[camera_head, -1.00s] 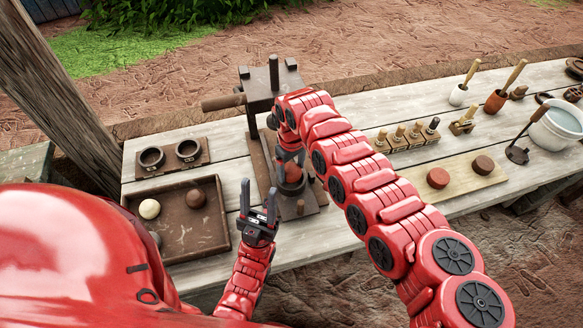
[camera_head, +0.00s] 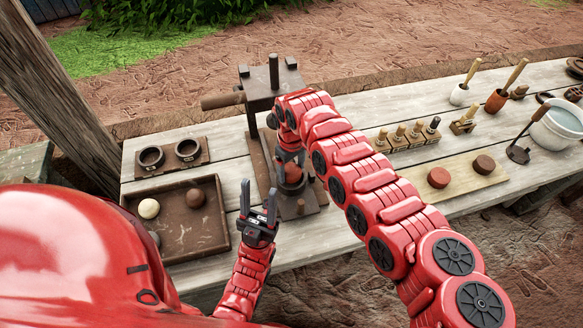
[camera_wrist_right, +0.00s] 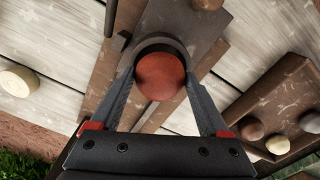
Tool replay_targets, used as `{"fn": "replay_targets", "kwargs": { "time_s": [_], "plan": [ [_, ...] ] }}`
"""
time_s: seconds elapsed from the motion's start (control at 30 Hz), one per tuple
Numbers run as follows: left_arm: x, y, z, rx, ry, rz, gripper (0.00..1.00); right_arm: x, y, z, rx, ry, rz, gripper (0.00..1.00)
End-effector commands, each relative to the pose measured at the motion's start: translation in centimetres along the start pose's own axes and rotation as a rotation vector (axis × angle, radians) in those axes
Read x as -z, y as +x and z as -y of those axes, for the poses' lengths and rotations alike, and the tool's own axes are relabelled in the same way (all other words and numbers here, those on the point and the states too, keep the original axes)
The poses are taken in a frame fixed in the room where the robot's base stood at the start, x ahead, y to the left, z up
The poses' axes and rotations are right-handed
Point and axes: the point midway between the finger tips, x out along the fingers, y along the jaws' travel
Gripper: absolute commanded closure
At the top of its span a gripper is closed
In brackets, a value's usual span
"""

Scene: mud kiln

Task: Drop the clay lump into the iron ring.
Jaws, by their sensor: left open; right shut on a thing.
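The reddish clay lump (camera_head: 293,173) is between the fingers of my right gripper (camera_head: 291,162), at the press in the middle of the table. The lump also shows in the right wrist view (camera_wrist_right: 160,77), round and gripped from both sides. The dark iron ring (camera_wrist_right: 158,42) shows as a curved rim around the lump's far side. The fingers and lump hide the rest of the ring. I cannot tell how far the lump sits above or inside it. My left gripper (camera_head: 259,215) is open and empty, in front of the press and beside the tray.
The press (camera_head: 268,88) has a side handle and stands behind the lump. A brown tray (camera_head: 190,232) with several balls lies left, below a board with two cups (camera_head: 151,158). Stamps (camera_head: 408,136), two discs on a board (camera_head: 455,183) and a pail (camera_head: 556,128) stand right.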

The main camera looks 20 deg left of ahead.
Motion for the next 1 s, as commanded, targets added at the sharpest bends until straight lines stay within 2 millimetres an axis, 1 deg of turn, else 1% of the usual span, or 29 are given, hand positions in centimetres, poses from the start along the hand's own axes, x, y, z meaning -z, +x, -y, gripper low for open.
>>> {"fn": "replay_targets", "kwargs": {
  "time_s": [1.0],
  "plan": [
    [-0.2, -1.1, -0.1, 0.000, 0.000, 0.000, 0.50, 0.0, 1.2, 0.0, 0.000, 0.000, 0.000, 0.90]
  ]
}}
